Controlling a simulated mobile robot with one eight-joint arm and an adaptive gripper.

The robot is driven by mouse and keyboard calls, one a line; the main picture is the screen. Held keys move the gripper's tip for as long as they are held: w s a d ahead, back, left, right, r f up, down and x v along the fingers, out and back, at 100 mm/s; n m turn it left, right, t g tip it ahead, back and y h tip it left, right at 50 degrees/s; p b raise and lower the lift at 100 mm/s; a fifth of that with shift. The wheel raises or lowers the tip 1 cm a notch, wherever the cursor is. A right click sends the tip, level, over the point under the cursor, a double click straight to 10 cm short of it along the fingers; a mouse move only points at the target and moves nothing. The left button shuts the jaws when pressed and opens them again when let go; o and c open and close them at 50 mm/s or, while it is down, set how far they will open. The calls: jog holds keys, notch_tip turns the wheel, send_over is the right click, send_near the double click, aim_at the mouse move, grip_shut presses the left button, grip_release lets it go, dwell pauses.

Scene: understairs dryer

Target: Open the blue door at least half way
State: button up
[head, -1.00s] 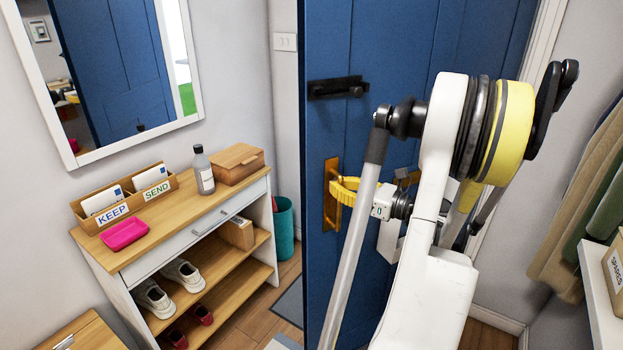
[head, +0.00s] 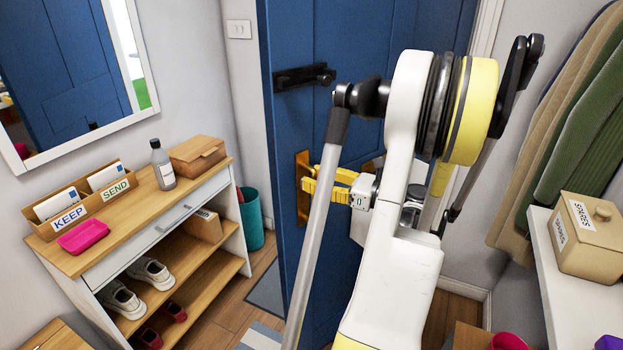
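The blue door (head: 340,130) stands in the middle of the head view. Its left edge stands clear of the wall, and the floor and a mat show past it, so it looks ajar; I cannot tell by how much. A black latch (head: 304,77) is on its upper part. Below it is a brass handle plate (head: 303,187) near the left edge. My gripper (head: 318,183), with yellow fingers, is at this plate. The fingers overlap the plate, and the handle itself is hidden. I cannot tell whether they are closed on it. My arm covers much of the door's right part.
A wooden shelf unit (head: 190,230) with shoes, a bottle and a letter holder stands at left. A teal bin (head: 251,222) and a grey mat (head: 266,290) are beside the door. Coats (head: 560,130) hang at right above a white shelf (head: 560,300) with a box.

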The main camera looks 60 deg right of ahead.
jog(key=s, duration=1.1)
jog(key=shift+s, duration=0.4)
